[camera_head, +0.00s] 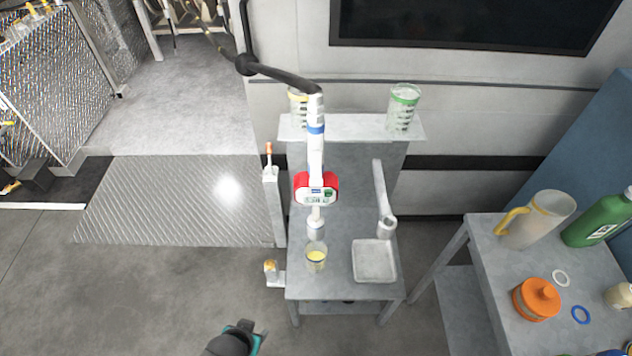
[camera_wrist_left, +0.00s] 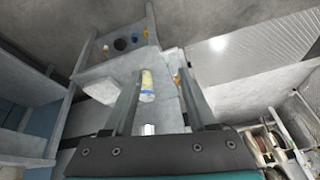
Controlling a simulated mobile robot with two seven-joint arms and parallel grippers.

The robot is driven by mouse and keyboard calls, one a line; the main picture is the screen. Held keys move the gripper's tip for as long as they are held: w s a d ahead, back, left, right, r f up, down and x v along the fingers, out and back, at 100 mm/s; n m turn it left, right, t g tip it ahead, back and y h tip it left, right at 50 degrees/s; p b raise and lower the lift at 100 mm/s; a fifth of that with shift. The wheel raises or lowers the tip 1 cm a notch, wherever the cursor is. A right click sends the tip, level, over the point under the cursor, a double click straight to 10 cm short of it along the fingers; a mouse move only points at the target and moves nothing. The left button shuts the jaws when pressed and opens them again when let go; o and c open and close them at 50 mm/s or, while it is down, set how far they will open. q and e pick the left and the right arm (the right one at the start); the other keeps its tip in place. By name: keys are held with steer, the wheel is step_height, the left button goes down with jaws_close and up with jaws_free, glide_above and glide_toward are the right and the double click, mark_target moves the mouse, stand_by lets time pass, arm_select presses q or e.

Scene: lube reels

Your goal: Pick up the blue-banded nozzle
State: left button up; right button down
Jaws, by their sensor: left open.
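The blue-banded nozzle (camera_head: 316,150) is a white upright tube with a blue band near its top and a red-and-white meter (camera_head: 316,190) lower down. A black hose joins its top, and its lower end is above a clear cup (camera_head: 316,260) with yellow contents. My left gripper (camera_head: 242,332) is at the bottom edge of the head view, left of and well short of the nozzle. In the left wrist view its two fingers (camera_wrist_left: 160,78) are apart. A yellow-and-white cylinder with some blue shows beyond them; I cannot tell which item it is. My right gripper is not in view.
A square tray (camera_head: 375,260) is right of the cup on the grey stand. A green-rimmed beaker (camera_head: 403,108) stands on the upper shelf. The right table holds a jug (camera_head: 541,218), a green bottle (camera_head: 600,217) and an orange container (camera_head: 537,299).

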arm_select(q)
steer(key=shift+o, duration=1.3)
steer(key=w+d+r+t, duration=0.2)
steer(key=w+d+r, duration=0.1)
steer(key=w+r, duration=0.5)
steer(key=shift+w+r, duration=0.15)
steer(key=shift+w, duration=0.4)
steer(key=t+h, duration=0.3)
steer(key=t, duration=0.3)
glide_toward(314, 129)
steer(key=shift+t, duration=0.3)
steer(key=x, duration=0.5)
steer(key=shift+w+d+f, duration=0.2)
steer(key=shift+d, duration=0.2)
steer(key=shift+a+f+p+x, duration=0.1)
steer(key=shift+a+p+x, duration=0.1)
steer(key=shift+x, duration=0.85)
steer(key=shift+a+f+p+x, duration=0.15)
steer(key=shift+x, duration=1.75)
